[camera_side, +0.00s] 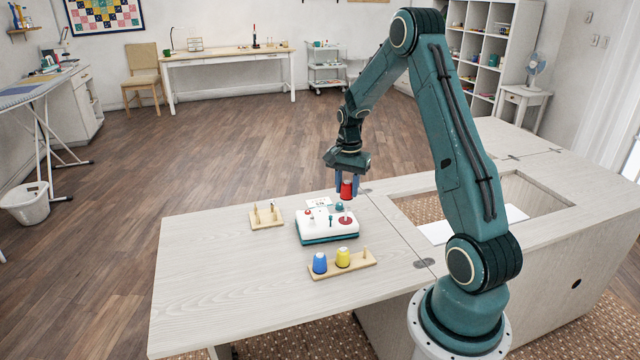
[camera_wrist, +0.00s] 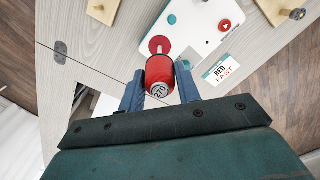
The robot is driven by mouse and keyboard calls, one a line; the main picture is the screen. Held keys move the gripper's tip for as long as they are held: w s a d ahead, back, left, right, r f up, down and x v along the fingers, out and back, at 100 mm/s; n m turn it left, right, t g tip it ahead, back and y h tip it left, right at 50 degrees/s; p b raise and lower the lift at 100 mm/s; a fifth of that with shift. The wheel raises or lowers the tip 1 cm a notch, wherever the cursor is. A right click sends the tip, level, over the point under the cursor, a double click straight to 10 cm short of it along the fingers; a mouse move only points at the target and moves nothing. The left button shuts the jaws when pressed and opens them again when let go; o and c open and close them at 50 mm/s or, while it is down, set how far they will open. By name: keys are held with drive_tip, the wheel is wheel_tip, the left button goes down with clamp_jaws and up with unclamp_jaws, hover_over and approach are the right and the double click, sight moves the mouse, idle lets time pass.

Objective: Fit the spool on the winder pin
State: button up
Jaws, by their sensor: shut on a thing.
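My gripper (camera_side: 347,186) is shut on a red spool (camera_side: 347,190), which it holds upright above the right part of the winder. In the wrist view the red spool (camera_wrist: 159,77) sits between the blue fingers of my gripper (camera_wrist: 160,85), and its end carries a printed label. The winder (camera_side: 327,226) is a white box with a teal base on the cabinet top. Its red disc (camera_side: 345,219) lies below the spool; it also shows in the wrist view (camera_wrist: 159,44), just beyond the spool. The winder pin itself is hard to make out.
A wooden rack (camera_side: 342,265) in front of the winder holds a blue spool (camera_side: 320,262), a yellow spool (camera_side: 343,257) and a bare peg. A small wooden stand (camera_side: 266,217) is left of the winder. A card (camera_wrist: 221,70) lies behind it. The cabinet's left top is clear.

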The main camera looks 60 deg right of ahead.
sight(347, 196)
drive_tip(key=shift+f, duration=1.7)
drive_tip(key=shift+f, duration=1.55)
idle(4.8)
